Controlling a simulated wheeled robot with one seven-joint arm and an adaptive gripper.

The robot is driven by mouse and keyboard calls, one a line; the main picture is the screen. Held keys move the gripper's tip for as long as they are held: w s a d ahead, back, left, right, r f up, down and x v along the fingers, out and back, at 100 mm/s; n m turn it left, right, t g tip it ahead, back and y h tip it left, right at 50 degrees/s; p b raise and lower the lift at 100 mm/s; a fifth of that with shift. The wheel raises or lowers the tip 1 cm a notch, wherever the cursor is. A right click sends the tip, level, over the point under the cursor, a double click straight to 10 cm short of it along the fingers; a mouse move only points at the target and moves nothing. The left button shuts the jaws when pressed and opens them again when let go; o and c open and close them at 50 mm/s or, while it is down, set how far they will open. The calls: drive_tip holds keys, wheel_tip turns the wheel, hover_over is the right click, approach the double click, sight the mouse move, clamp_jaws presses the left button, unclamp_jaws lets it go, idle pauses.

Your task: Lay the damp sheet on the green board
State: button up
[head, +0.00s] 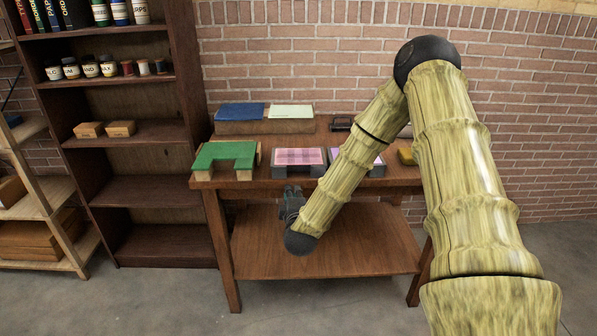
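The green board (212,152) lies on light wooden supports at the left front of the table and has a notch in its front edge. A pale sheet or pad (291,112) lies flat on a raised wooden block at the back, beside a blue one (240,111). I cannot tell which piece is the damp sheet. My gripper (291,193) is dark and small in view, in front of the table's front edge, right of the green board. Its fingers are not clear, and nothing is visible in it.
The wooden table (271,181) has a lower shelf (320,245). A grey-framed bed with a pink surface (298,156) stands right of the board. Another, purplish one (376,163) is partly behind my arm. A yellow object (406,156) lies farther right. A dark bookcase (188,80) stands left.

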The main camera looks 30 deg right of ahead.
sight(299, 164)
drive_tip(key=shift+w+d+r+h+b, duration=0.4)
drive_tip(key=shift+w+d+r, duration=0.15)
drive_tip(key=shift+w+d, duration=1)
drive_tip(key=shift+w+d+r+h+b, duration=0.3)
drive_tip(key=shift+w+d+r, duration=0.25)
drive_tip(key=shift+w+d, duration=0.9)
drive_tip(key=shift+w+d+r+h+b, duration=0.3)
drive_tip(key=shift+w+d+r+b, duration=0.2)
drive_tip(key=shift+w+d, duration=1.05)
drive_tip(key=shift+w+a, duration=0.15)
drive_tip(key=shift+a, duration=0.15)
drive_tip(key=shift+c, duration=0.6)
clamp_jaws()
wheel_tip(299, 164, up, 3)
drive_tip(key=p, duration=0.3)
drive_tip(key=shift+r+n, duration=0.2)
drive_tip(key=shift+n, duration=0.1)
drive_tip(key=shift+f, duration=0.1)
